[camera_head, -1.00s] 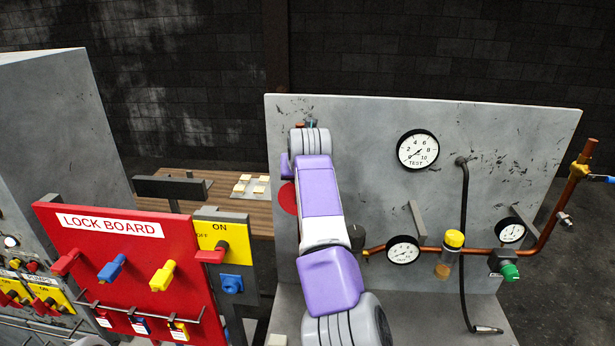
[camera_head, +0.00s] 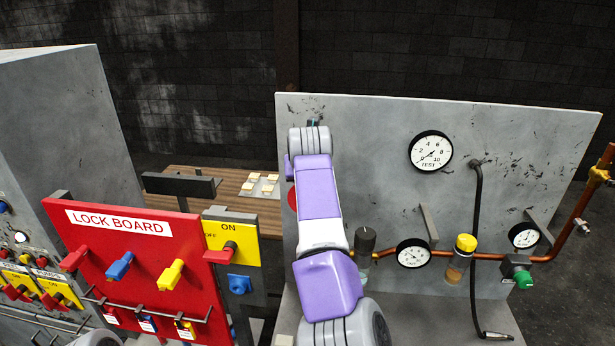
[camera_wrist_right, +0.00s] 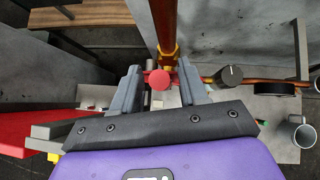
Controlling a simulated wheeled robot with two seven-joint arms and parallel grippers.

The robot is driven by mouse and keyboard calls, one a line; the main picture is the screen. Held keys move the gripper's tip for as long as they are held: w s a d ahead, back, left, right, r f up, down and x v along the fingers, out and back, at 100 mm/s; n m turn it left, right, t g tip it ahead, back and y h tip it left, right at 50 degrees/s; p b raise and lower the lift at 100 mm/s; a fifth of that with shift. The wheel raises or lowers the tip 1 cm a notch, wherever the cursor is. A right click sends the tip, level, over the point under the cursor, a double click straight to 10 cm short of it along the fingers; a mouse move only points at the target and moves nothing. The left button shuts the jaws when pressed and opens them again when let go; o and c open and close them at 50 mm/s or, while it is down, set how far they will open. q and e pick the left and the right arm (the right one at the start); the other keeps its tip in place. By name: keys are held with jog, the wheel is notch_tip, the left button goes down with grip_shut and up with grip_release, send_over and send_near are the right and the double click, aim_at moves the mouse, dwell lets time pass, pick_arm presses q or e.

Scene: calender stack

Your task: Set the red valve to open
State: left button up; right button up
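The red valve handle (camera_wrist_right: 160,80) shows in the right wrist view as a rounded red knob on a brass fitting (camera_wrist_right: 167,60) of the copper pipe. My right gripper (camera_wrist_right: 161,74) is open, with one finger on each side of the red handle and a visible gap on both sides. I cannot tell how deep the handle sits between the fingers. In the head view my purple right arm reaches up in front of the grey panel (camera_head: 520,165) and hides the valve and the right gripper. My left gripper is not in view.
Gauges (camera_head: 413,254) and a yellow-capped filter (camera_head: 464,245) follow along the pipe. The red lock board (camera_head: 130,270) stands to the left.

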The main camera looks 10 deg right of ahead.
jog(key=v, duration=0.7)
jog(key=shift+s+r, duration=0.2)
jog(key=shift+r, duration=0.05)
jog(key=shift+f, duration=0.1)
